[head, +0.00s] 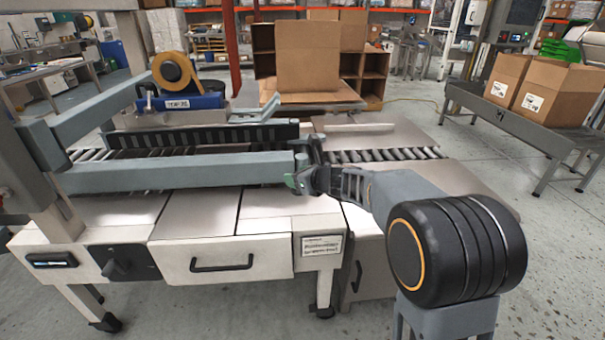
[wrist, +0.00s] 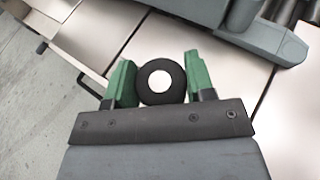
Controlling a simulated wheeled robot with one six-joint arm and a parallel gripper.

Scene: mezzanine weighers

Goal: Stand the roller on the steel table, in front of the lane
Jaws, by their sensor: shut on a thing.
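My gripper (wrist: 160,72) has its two green fingers on either side of a round black thing with a white centre, the roller (wrist: 146,91), seen end-on in the wrist view. In the head view my gripper (head: 298,183) is at the front side of the machine, above the steel table (head: 190,213), close to the grey side beam. The roller is hard to make out there, hidden by the gripper and wrist. The lane (head: 385,155) of steel rollers runs behind the beam. I cannot tell the gap between the roller and the table.
A grey side beam (head: 180,172) bounds the table's back edge; it also shows in the wrist view (wrist: 262,35). A tape head (head: 178,85) stands over the lane. An open carton (head: 308,58) is behind. The steel panels left of my gripper are bare.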

